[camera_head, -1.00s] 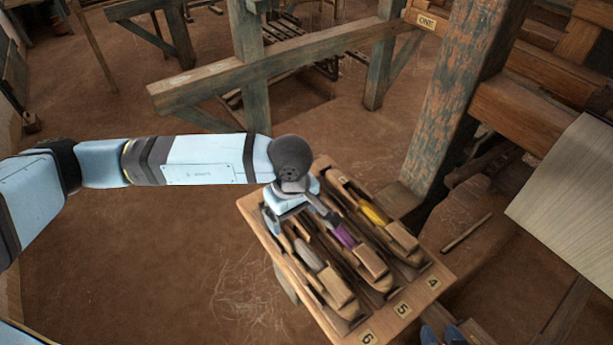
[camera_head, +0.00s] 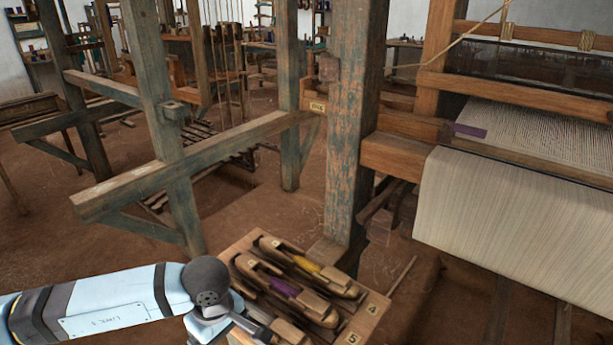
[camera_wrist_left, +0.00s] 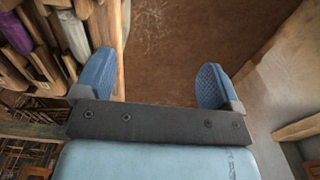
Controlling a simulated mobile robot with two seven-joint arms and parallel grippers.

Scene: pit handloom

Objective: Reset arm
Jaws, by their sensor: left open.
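My left arm comes in at the lower left of the head view, its wrist (camera_head: 207,285) in front of the shuttle tray's near left side. In the left wrist view my left gripper (camera_wrist_left: 158,78) is open, with nothing between its blue fingertips. The wooden shuttle tray (camera_head: 364,325) holds shuttles in numbered slots. One shuttle has a yellow bobbin (camera_head: 307,264) and another a purple bobbin (camera_head: 284,287). A further shuttle is partly hidden by my arm and the picture's edge. In the wrist view the purple bobbin (camera_wrist_left: 14,33) lies left of the fingers. My right gripper is not seen.
A worn loom post (camera_head: 350,130) stands behind the tray. Cream woven cloth (camera_head: 500,215) hangs over the loom's front at right. A slanting wooden beam (camera_head: 200,160) crosses at left. The earth floor (camera_head: 60,235) is open between the left beams and my arm.

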